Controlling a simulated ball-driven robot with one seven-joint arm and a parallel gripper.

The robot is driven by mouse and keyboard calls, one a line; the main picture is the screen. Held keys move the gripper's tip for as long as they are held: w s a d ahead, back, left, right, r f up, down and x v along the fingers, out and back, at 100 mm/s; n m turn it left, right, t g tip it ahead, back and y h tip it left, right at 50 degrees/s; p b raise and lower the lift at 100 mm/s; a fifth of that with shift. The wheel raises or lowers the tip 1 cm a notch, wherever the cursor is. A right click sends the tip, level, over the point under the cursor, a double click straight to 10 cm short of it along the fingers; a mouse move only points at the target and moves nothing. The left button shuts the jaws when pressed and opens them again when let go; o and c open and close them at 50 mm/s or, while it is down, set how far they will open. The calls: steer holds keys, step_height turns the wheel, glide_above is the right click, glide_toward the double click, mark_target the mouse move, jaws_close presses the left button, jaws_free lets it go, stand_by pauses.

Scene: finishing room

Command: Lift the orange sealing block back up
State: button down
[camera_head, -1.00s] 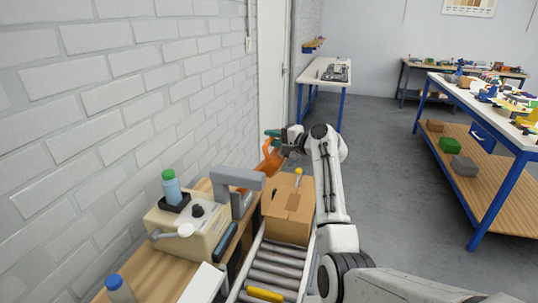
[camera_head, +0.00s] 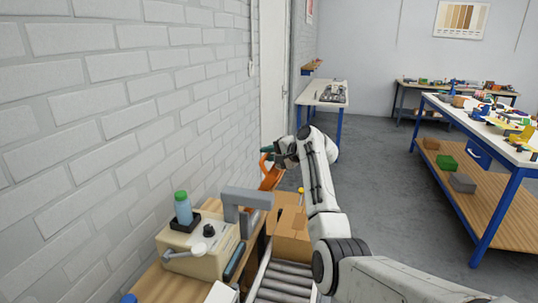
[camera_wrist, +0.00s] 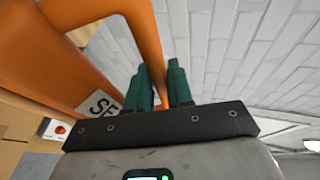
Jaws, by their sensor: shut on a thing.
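The orange sealing block (camera_head: 270,179) is in my gripper (camera_head: 269,156), beyond the grey arm of the sealing machine (camera_head: 200,244) and above the far side of an open cardboard box (camera_head: 290,238). In the wrist view, the green fingers (camera_wrist: 162,85) are shut around the orange bar of the block's handle. The block's orange body (camera_wrist: 60,60) fills the left of that view, with a pale label starting "SE". The block's lower end in the head view is partly behind the machine's grey arm, so I cannot tell whether it touches anything.
A white brick wall (camera_head: 130,120) runs close on the left. A roller conveyor (camera_head: 285,282) lies below the box. A green-capped bottle (camera_head: 183,208) stands on the machine. A blue-legged workbench (camera_head: 480,130) stands right, with open floor (camera_head: 390,180) before it.

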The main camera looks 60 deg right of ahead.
steer(key=c, duration=1.4)
jaws_free()
steer(key=shift+w+a+r, duration=0.15)
steer(key=shift+w+r, duration=0.1)
steer(key=shift+w+f, duration=0.1)
steer(key=shift+s, duration=0.6)
steer(key=b+v, duration=0.2)
steer(key=v, duration=0.7)
steer(key=shift+s+r, duration=0.2)
steer(key=shift+s, duration=0.1)
